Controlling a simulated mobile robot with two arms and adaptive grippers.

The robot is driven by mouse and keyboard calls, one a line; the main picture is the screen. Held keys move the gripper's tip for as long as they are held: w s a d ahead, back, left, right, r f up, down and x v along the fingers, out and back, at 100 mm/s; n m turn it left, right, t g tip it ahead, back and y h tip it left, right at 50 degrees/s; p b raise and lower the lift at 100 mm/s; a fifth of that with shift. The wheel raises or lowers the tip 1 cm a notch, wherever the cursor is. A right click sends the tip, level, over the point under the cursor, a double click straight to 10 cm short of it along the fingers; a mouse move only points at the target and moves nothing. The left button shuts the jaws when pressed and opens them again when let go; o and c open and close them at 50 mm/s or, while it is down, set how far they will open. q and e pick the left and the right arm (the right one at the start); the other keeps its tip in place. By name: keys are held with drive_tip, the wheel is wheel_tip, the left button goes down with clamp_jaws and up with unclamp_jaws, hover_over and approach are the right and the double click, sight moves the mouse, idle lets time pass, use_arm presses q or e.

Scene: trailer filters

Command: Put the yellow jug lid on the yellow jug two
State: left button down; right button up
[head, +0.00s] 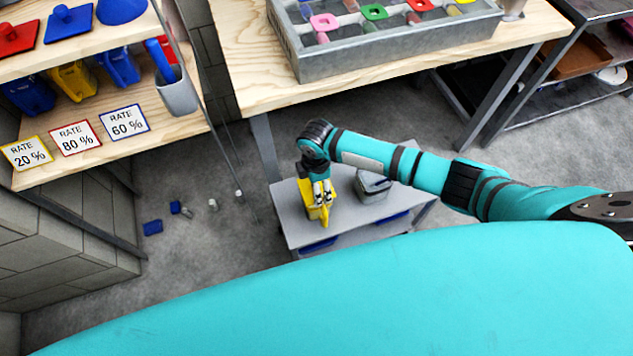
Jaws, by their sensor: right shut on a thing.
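My right gripper (321,192) reaches down over a small grey cart and is shut on a yellow piece, seemingly the yellow jug lid. A yellow jug (326,212) stands on the cart right under the gripper. Lid and jug merge into one yellow shape at this size, so I cannot tell whether the lid is seated or just above it. The gripper and wrist hide part of the jug's top. Another yellow jug (73,82) stands on the left shelf between blue ones. My left gripper is not in view.
The grey cart (285,215) also carries a grey container (372,186) right of the jug. A wooden table (245,55) with a metal tray (400,48) stands behind. The left shelf holds a red lid (15,38), a blue lid (69,22) and rate signs. Small items lie on the floor.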

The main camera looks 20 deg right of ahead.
idle(0.3)
drive_tip(key=o, duration=1)
drive_tip(key=shift+r+p, duration=3.55)
drive_tip(key=shift+p, duration=0.25)
